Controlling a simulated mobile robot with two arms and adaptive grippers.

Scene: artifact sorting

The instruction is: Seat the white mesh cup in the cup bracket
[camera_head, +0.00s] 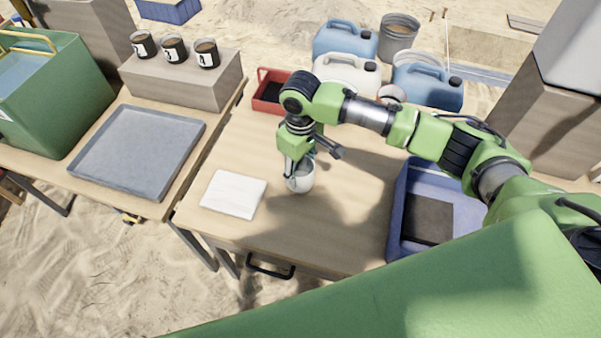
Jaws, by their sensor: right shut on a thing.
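The white mesh cup (303,183) is at the right gripper, near the middle of the wooden table. It looks upright. My right gripper (297,166) points down and is shut on the cup; its fingers hide part of the cup's rim. I cannot tell whether the cup's base touches the table. I cannot make out a cup bracket for certain; my right arm covers part of the table's back. My left gripper is not in view.
A white folded cloth or pad (234,194) lies left of the cup. A blue bin (397,212) stands at right, a red tray (262,103) behind. Several jugs (346,40) stand at the back. A grey tray (186,172) lies on the left table. The front middle is clear.

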